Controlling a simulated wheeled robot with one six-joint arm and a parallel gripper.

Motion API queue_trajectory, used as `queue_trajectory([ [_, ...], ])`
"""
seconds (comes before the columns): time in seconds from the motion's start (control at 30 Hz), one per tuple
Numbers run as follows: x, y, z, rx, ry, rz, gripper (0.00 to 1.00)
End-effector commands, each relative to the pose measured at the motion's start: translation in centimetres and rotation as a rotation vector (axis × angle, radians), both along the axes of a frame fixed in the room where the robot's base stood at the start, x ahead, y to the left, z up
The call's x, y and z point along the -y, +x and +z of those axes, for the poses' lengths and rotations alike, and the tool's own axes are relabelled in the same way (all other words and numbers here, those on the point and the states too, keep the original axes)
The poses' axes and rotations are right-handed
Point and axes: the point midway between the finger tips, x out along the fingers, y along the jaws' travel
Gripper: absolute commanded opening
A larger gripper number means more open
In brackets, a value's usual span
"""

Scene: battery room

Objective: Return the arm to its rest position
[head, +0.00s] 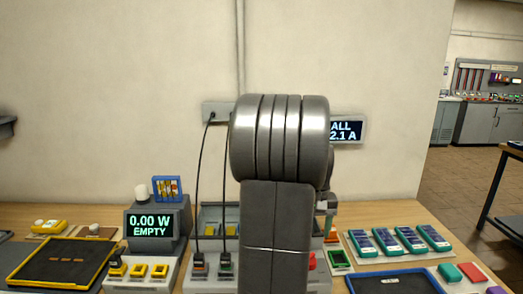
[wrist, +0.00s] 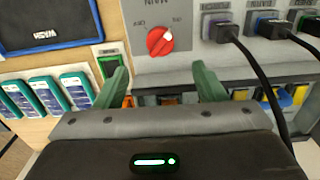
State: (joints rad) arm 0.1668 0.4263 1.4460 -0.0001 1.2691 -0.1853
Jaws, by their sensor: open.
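My gripper (wrist: 163,78) shows in the wrist view, its two green fingers spread wide apart with nothing between them. It hangs over a grey panel with a red rotary knob (wrist: 160,41), which lies beyond the fingertips and apart from them. In the head view my grey arm stands upright in the middle of the picture and hides the middle of the bench.
Teal-edged packs (head: 400,240) lie right of the arm, near a blue-rimmed tray (head: 433,277). Left stand a meter reading 0.00 W EMPTY (head: 150,226) and a yellow-rimmed tray (head: 22,280). Black cables (head: 198,165) hang from a wall box (head: 214,112) beside the arm.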

Motion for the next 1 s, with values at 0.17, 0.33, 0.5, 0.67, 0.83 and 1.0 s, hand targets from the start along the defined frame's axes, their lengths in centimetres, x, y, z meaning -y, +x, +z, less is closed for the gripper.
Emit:
queue_trajectory([
  [0.17,0.0,-0.1,-3.7,-0.005,0.001,0.0,0.64],
  [0.33,0.0,-0.1,-7.1,-0.005,0.001,0.001,0.64],
  [0.5,0.0,-0.1,-10.6,-0.006,0.001,0.001,0.64],
  [0.67,0.0,0.0,-10.2,0.0,0.0,0.136,0.64],
  [0.83,0.0,0.0,-10.2,-0.001,0.0,0.276,0.64],
  [1.0,0.0,0.0,-10.1,-0.001,0.0,0.414,0.64],
])
